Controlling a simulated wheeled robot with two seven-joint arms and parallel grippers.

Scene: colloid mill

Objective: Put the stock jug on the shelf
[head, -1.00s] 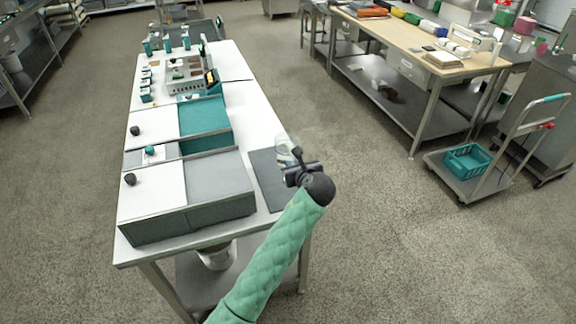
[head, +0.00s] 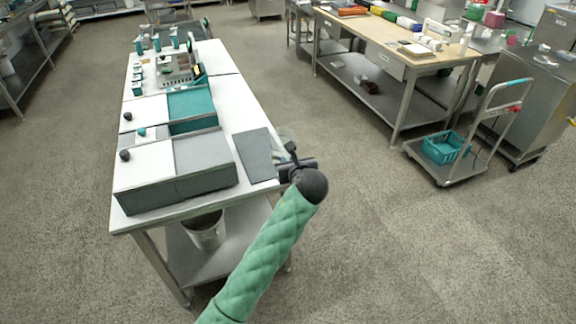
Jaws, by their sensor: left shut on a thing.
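My left gripper (head: 290,158) is shut on a clear, see-through jug (head: 286,136), which is mostly hidden behind the gripper and my green-sleeved arm. The jug shows at the right edge of the white worktable (head: 222,64), just right of a dark grey mat (head: 252,155). Its height above the tabletop is hard to tell. A metal lower shelf (head: 245,238) runs under this table, and a pale bucket (head: 206,232) stands there. I cannot tell from the picture which shelf is meant. My right gripper is not in view.
Grey and teal boxy units (head: 175,172) fill the near left of the worktable. A wooden-topped bench (head: 390,38) with an undershelf stands at the back right. A trolley (head: 445,172) holds a teal basket (head: 443,147). Open floor lies between table and trolley.

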